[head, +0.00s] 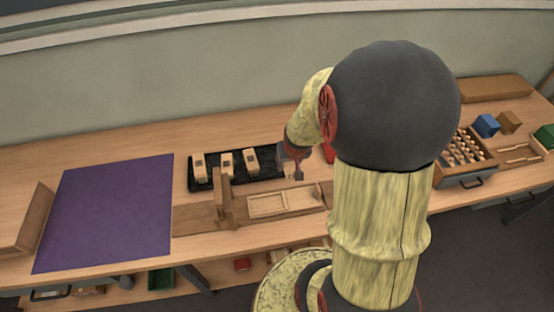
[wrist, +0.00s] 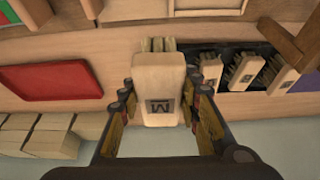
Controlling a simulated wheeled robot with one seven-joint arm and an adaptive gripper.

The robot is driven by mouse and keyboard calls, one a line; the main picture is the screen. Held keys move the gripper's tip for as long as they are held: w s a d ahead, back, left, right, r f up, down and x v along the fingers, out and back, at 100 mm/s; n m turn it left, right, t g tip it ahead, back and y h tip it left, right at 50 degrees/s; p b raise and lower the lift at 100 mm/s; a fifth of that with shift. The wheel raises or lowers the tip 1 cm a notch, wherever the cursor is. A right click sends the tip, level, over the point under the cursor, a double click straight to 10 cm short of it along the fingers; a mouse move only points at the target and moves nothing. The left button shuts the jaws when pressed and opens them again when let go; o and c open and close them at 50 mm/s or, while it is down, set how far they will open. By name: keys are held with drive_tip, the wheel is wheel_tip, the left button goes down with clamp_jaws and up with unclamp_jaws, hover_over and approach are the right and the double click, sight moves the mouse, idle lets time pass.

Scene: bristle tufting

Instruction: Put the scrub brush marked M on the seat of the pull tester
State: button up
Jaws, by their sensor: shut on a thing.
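The scrub brush marked M (wrist: 160,92) is a pale wooden block with bristles at its far end. In the wrist view my gripper (wrist: 163,110) is shut on it, a finger at each side, with the M facing the camera. In the head view my gripper (head: 297,168) is beside the right end of the black tray, and the brush cannot be made out. What looks like the pull tester (head: 222,205) is a long wooden base with an upright frame; a shallow framed recess, apparently its seat (head: 268,204), is empty. The recess also shows in the wrist view (wrist: 207,13).
The black tray (head: 212,184) holds several other brushes (head: 226,163). A purple mat (head: 105,210) lies to the left. A red tray (wrist: 50,82) and pale blocks (wrist: 50,137) show in the wrist view. A crate of small pegs (head: 465,178) stands at right.

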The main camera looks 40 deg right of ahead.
drive_tip(key=w+d+f+b, duration=0.1)
drive_tip(key=w+d+f, duration=0.1)
drive_tip(key=w+f, duration=0.1)
drive_tip(key=w+d+f+b, duration=0.1)
drive_tip(key=w+d+f, duration=0.1)
drive_tip(key=w, duration=0.2)
drive_tip(key=w+d+f+b, duration=0.1)
drive_tip(key=w+d+f, duration=0.1)
drive_tip(key=w+f, duration=0.1)
drive_tip(key=shift+w+f, duration=0.3)
drive_tip(key=shift+w, duration=0.2)
drive_tip(key=b+x, duration=0.1)
drive_tip(key=x, duration=0.2)
drive_tip(key=shift+a+f, duration=0.1)
drive_tip(key=shift+f, duration=0.4)
drive_tip(key=shift+f+b, duration=0.35)
drive_tip(key=shift+f, duration=0.1)
drive_tip(key=shift+f, duration=0.15)
drive_tip(key=shift+s, duration=0.1)
drive_tip(key=o, duration=1)
drive_tip(key=shift+f, duration=0.1)
